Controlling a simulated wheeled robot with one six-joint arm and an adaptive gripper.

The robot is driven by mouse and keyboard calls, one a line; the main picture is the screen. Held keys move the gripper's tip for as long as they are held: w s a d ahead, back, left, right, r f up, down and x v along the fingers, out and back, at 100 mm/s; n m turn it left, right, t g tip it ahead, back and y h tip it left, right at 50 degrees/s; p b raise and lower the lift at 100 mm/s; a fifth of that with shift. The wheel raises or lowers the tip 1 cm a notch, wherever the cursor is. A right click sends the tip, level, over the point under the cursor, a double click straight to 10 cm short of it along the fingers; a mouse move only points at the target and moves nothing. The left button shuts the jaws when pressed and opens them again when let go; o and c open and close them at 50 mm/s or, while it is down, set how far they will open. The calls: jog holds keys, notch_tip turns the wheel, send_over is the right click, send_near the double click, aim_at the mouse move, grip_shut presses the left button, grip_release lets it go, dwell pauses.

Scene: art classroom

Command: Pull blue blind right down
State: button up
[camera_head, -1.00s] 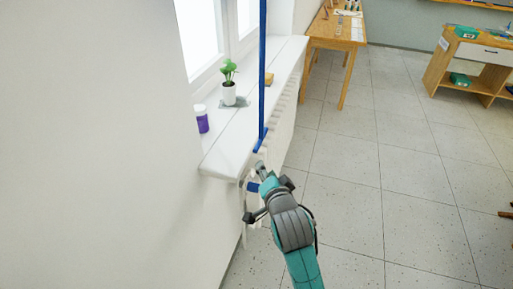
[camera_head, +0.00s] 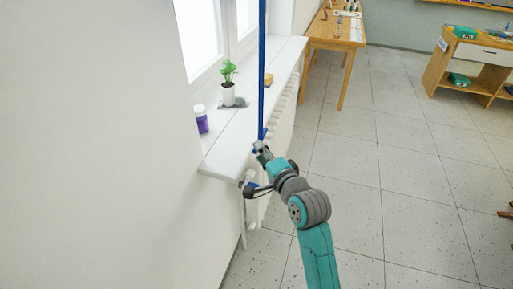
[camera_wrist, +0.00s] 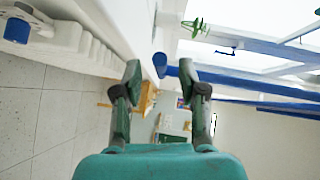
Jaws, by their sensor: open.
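The blue blind (camera_head: 262,70) shows nearly edge-on in the head view as a tall narrow blue strip before the window. Its lower end (camera_head: 264,134) hangs just above my gripper (camera_head: 262,152). In the wrist view my gripper (camera_wrist: 160,78) has its two fingers spread apart. Blue bars of the blind (camera_wrist: 255,79) run off to the right there, beyond the right finger. A blue end piece lies near the gap between the fingertips. I cannot tell whether the fingers touch it. My gripper hides part of the blind's lower end in the head view.
A wooden table (camera_head: 330,42) is farther back. The tiled floor at right is open.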

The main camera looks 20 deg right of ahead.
jog(key=shift+w+a+f, duration=0.15)
jog(key=shift+w, duration=0.7)
jog(key=shift+w+a+f, duration=0.1)
jog(key=shift+w, duration=0.75)
grip_shut()
